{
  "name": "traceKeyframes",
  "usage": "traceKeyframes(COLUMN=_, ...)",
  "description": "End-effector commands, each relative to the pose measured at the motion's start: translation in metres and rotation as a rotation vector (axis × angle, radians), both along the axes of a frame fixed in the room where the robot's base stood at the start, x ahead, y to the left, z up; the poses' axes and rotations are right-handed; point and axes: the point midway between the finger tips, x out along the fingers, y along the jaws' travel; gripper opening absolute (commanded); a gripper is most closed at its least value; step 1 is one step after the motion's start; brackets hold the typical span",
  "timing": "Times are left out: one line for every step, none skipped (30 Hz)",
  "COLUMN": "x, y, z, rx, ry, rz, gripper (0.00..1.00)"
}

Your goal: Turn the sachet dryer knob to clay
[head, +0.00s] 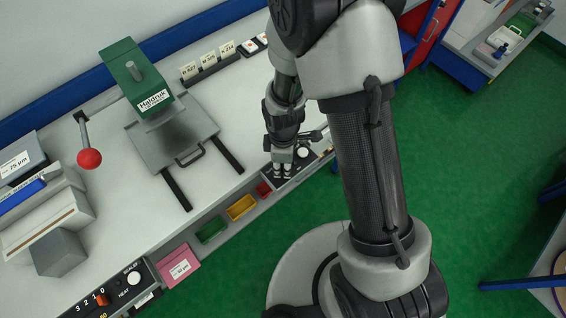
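My gripper (283,172) points down at the front edge of the bench, over the left part of a dark control panel (292,175). A round white knob or button (303,152) shows on that panel just right of my gripper. The gripper hides part of the panel, and its fingers are too small to tell open from shut. I cannot read "clay" or a sachet dryer label anywhere.
A green press (134,72) with a grey plate stands on the white bench. A red-ball lever (89,158) and grey machine are at the left. Green (212,230), yellow (241,207) and red bins and a pink box (179,267) line the front edge. Green floor lies right.

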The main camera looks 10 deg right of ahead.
Motion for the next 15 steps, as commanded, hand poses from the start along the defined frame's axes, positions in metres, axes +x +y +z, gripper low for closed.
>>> traceKeyframes(x=0.000, y=0.000, z=0.000, rx=0.000, ry=0.000, rz=0.000, gripper=0.29)
traceKeyframes(x=0.000, y=0.000, z=0.000, rx=0.000, ry=0.000, rz=0.000, gripper=0.29)
traceKeyframes(x=0.000, y=0.000, z=0.000, rx=0.000, ry=0.000, rz=-0.001, gripper=0.29)
traceKeyframes(x=0.000, y=0.000, z=0.000, rx=0.000, ry=0.000, rz=-0.001, gripper=0.29)
traceKeyframes(x=0.000, y=0.000, z=0.000, rx=0.000, ry=0.000, rz=-0.001, gripper=0.29)
traceKeyframes(x=0.000, y=0.000, z=0.000, rx=0.000, ry=0.000, rz=-0.001, gripper=0.29)
traceKeyframes(x=0.000, y=0.000, z=0.001, rx=0.000, ry=0.000, rz=-0.001, gripper=0.29)
traceKeyframes(x=0.000, y=0.000, z=0.002, rx=0.000, ry=0.000, rz=-0.001, gripper=0.29)
traceKeyframes(x=0.000, y=0.000, z=0.005, rx=0.001, ry=-0.001, rz=-0.001, gripper=0.29)
traceKeyframes(x=0.001, y=0.000, z=0.008, rx=0.001, ry=-0.002, rz=-0.001, gripper=0.29)
traceKeyframes(x=0.001, y=0.000, z=0.012, rx=0.001, ry=-0.003, rz=-0.001, gripper=0.29)
traceKeyframes(x=0.001, y=0.000, z=0.018, rx=0.001, ry=-0.003, rz=-0.001, gripper=0.29)
traceKeyframes(x=0.001, y=0.000, z=0.023, rx=0.001, ry=-0.004, rz=-0.001, gripper=0.29)
traceKeyframes(x=0.001, y=0.000, z=0.029, rx=0.001, ry=-0.005, rz=-0.001, gripper=0.29)
traceKeyframes(x=0.002, y=0.000, z=0.037, rx=0.002, ry=-0.006, rz=-0.001, gripper=0.29)
